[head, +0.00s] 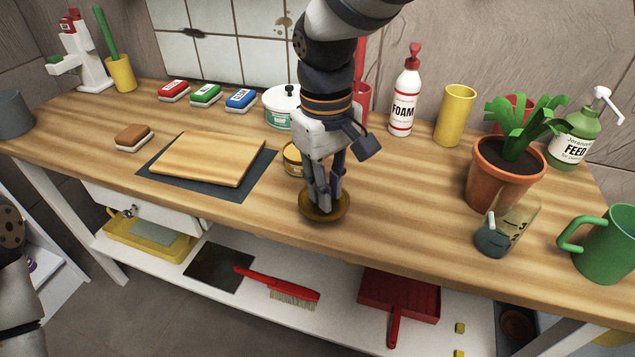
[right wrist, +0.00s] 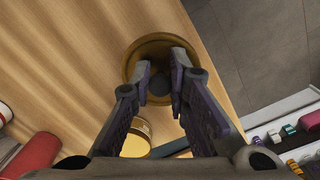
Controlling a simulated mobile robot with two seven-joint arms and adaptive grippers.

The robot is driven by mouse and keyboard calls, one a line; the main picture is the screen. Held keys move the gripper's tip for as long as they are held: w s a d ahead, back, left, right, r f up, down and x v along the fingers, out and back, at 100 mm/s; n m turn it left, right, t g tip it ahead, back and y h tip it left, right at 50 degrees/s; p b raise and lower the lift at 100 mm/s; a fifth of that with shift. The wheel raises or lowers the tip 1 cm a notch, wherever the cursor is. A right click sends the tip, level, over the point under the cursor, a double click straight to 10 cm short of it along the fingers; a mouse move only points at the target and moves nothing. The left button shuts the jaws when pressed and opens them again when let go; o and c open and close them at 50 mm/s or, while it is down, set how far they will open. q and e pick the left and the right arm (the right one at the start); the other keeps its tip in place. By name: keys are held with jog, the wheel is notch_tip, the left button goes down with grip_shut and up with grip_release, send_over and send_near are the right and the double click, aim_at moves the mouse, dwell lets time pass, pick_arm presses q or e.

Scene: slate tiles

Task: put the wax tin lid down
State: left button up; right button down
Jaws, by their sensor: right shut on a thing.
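The wax tin lid (head: 325,219) is a round brown-gold disc near the front edge of the worktop. My right gripper (head: 323,203) points down over it, shut on the small dark knob at its middle. In the right wrist view the lid (right wrist: 133,62) lies flat-looking between and beyond the fingertips (right wrist: 161,88). Whether its underside touches the wood I cannot tell. The yellow wax tin (head: 293,160) stands just behind and left of the lid, partly hidden by my gripper; it also shows in the right wrist view (right wrist: 136,140). My left gripper is out of view.
A wooden board (head: 208,158) on a dark mat (head: 264,172) lies left of the lid. A white tub (head: 281,107) stands behind. To the right are a potted plant (head: 505,175), a tilted glass jar (head: 510,225) and a green mug (head: 608,245). Bare wood lies right of the lid.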

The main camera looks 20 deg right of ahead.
jog(key=f, duration=0.3)
jog(key=shift+w+d+f, duration=0.15)
jog(key=shift+w+f, duration=0.05)
jog(key=shift+f, duration=0.15)
jog(key=shift+r, duration=0.1)
jog(key=c, duration=1.5)
grip_release()
jog(key=shift+c, duration=0.2)
jog(key=r, duration=1.2)
jog(key=shift+a, duration=0.2)
